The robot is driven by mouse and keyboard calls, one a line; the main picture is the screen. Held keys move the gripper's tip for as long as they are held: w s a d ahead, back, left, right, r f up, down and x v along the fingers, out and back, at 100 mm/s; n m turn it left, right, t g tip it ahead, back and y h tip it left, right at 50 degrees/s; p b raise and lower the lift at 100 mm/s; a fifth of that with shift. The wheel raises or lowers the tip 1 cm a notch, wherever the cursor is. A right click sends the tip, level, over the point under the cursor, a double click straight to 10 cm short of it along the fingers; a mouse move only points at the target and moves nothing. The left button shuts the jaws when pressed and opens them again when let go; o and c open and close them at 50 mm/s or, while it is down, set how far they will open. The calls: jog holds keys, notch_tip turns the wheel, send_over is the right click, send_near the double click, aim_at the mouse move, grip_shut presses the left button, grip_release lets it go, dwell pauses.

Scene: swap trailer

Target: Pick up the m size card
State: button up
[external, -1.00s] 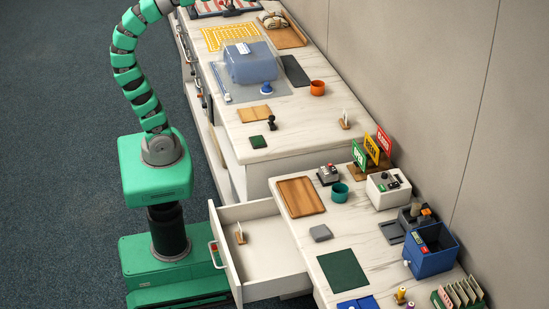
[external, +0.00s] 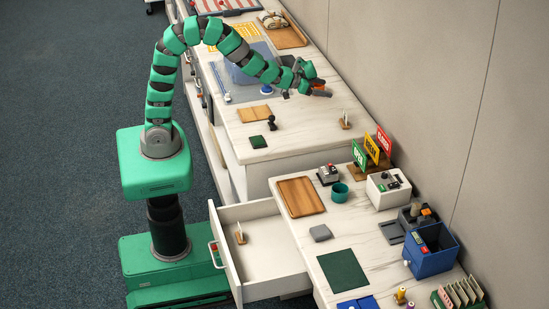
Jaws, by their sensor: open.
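No letter can be read on any card, so I cannot tell which is the m size card. A small white card (external: 346,115) stands upright in a wooden holder near the back edge of the far counter. Another small card in a holder (external: 240,235) stands in the open drawer. Several pale cards (external: 463,291) stand in a green rack at the near right corner. My gripper (external: 306,94) is open above the far counter, left of and beyond the white card, and apart from it. It partly hides the orange cup (external: 318,83).
The open drawer (external: 265,265) juts out on the left of the near counter. A dark stamp (external: 272,123), a wooden pad (external: 255,114) and a green pad (external: 258,141) lie on the far counter. Upright coloured signs (external: 371,149) stand beyond the white machine (external: 388,189). The wall bounds the right.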

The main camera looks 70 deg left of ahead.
send_near(345, 112)
jog(key=shift+b+x, duration=0.35)
jog(key=shift+x, duration=5.7)
jog(key=c, duration=1.1)
